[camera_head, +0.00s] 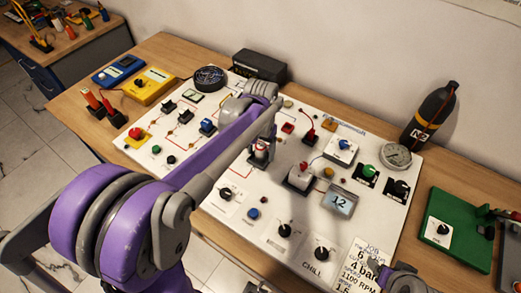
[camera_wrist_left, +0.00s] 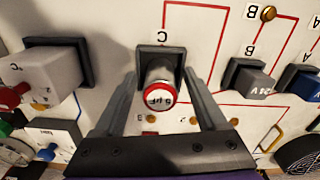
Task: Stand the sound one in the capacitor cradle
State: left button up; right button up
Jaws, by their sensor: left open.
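A pale cylinder (camera_wrist_left: 160,92) with a red-ringed end marked "5 µF" stands in a black square cradle (camera_wrist_left: 176,55) labelled C in the left wrist view. In the head view, the cylinder (camera_head: 262,145) is partly hidden by my arm. My left gripper (camera_wrist_left: 160,80) is open, with one finger on each side of the cylinder and a gap showing on both sides. The left gripper also shows in the head view (camera_head: 261,150). A grey part at the head view's bottom right looks like my right gripper (camera_head: 402,280); its jaws are not clear.
A grey block (camera_wrist_left: 50,75) in a black holder stands beside the cradle. A black N2 bottle (camera_head: 430,115) stands at the back right.

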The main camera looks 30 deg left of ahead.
aim_at(261, 148)
pick_arm(q)
notch_tip(261, 148, up, 11)
jog(key=shift+r+p, duration=0.1)
jog(key=shift+p, duration=0.35)
jog(key=shift+r, duration=0.35)
jog(key=shift+s+d+r, duration=0.1)
jog(key=shift+s, duration=0.05)
jog(key=s+d+f+t, duration=0.2)
jog(key=s+f, duration=0.1)
jog(key=s, duration=0.2)
jog(key=s+d+f+t, duration=0.1)
jog(key=s+d+f, duration=0.1)
jog(key=s+f, duration=0.2)
jog(key=s+d+f+m+t, duration=0.1)
jog(key=s+d+f+t, duration=0.1)
jog(key=s+f, duration=0.2)
jog(key=shift+s+d+t, duration=0.3)
jog(key=shift+s, duration=0.55)
